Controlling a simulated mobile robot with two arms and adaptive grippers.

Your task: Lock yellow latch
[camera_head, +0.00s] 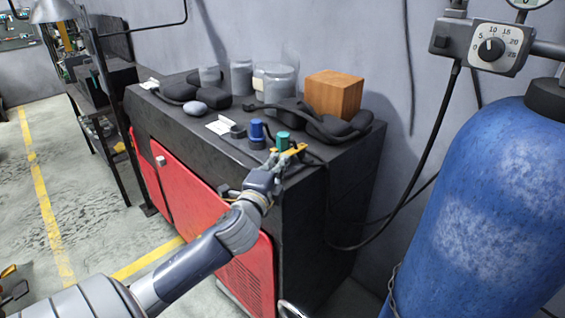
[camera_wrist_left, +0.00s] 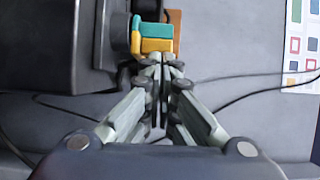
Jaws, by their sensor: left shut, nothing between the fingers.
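The yellow latch (camera_head: 294,150) is a small yellow piece at the near right edge of the dark cabinet top, beside a green cap (camera_head: 282,139). In the left wrist view the yellow latch (camera_wrist_left: 157,45) lies just below a teal part (camera_wrist_left: 152,26), at the side of a dark block. My left gripper (camera_head: 279,160) comes in from the left and front. Its fingertips (camera_wrist_left: 158,66) are shut with nothing between them, right at the near side of the yellow latch; I cannot tell whether they touch it. My right gripper is not in view.
A blue cap (camera_head: 257,130) stands left of the green one. A wooden block (camera_head: 333,94), glass jars (camera_head: 274,81) and black cables lie farther back on the cabinet top (camera_head: 228,148). A large blue cylinder (camera_head: 480,200) stands at right, with a hose hanging between.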

